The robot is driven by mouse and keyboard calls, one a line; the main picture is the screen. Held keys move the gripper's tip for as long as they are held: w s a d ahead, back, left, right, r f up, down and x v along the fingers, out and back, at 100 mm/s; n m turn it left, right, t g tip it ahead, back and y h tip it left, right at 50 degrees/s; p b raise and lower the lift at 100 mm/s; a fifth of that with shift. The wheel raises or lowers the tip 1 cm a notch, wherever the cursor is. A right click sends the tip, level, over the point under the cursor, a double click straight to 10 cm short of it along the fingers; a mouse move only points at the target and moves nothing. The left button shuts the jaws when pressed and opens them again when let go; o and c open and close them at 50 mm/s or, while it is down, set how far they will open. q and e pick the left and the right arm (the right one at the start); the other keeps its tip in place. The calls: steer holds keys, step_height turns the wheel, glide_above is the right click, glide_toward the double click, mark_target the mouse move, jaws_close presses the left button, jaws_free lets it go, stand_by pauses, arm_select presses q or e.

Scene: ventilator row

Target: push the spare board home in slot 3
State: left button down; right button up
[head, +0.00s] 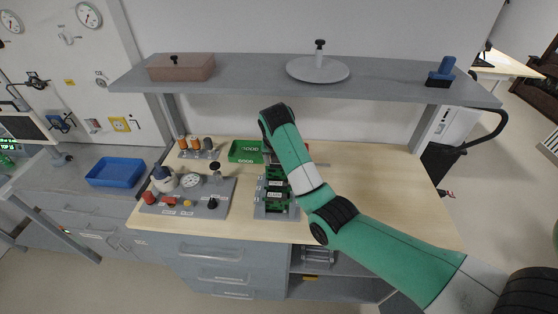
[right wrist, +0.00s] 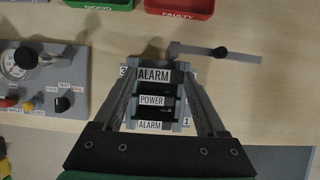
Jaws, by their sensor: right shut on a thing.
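The board rack (head: 262,207) stands on the wooden bench and holds green boards (head: 278,188). In the right wrist view three boards show edge-on in a row: a far ALARM board (right wrist: 153,76), a POWER board (right wrist: 151,100) and a near ALARM board (right wrist: 149,125). A 3 marks the rack's far end and a 1 its near end. My right gripper (right wrist: 168,72) reaches over the rack, its fingers on both sides of the far ALARM board, shut on it. How deep that board sits cannot be told. My left gripper is out of view.
A green GOOD bin (head: 245,151) and a red FAULTY bin (right wrist: 180,6) stand behind the rack. A control panel (head: 188,196) stands to the left. A shelf (head: 250,78) spans above. The bench's right side looks clear.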

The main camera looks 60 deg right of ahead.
mark_target(279, 168)
steer(key=shift+f, duration=0.1)
stand_by(0.3)
steer(key=shift+f+b, duration=0.7)
steer(key=shift+b, duration=0.1)
steer(key=shift+f, duration=0.15)
steer(key=shift+f+b, duration=0.65)
steer(key=shift+b, duration=0.1)
steer(key=shift+f+b, duration=0.8)
steer(key=shift+b, duration=0.05)
stand_by(0.7)
stand_by(0.3)
steer(key=o, duration=1.4)
steer(key=shift+o, duration=0.2)
steer(key=shift+r, duration=0.1)
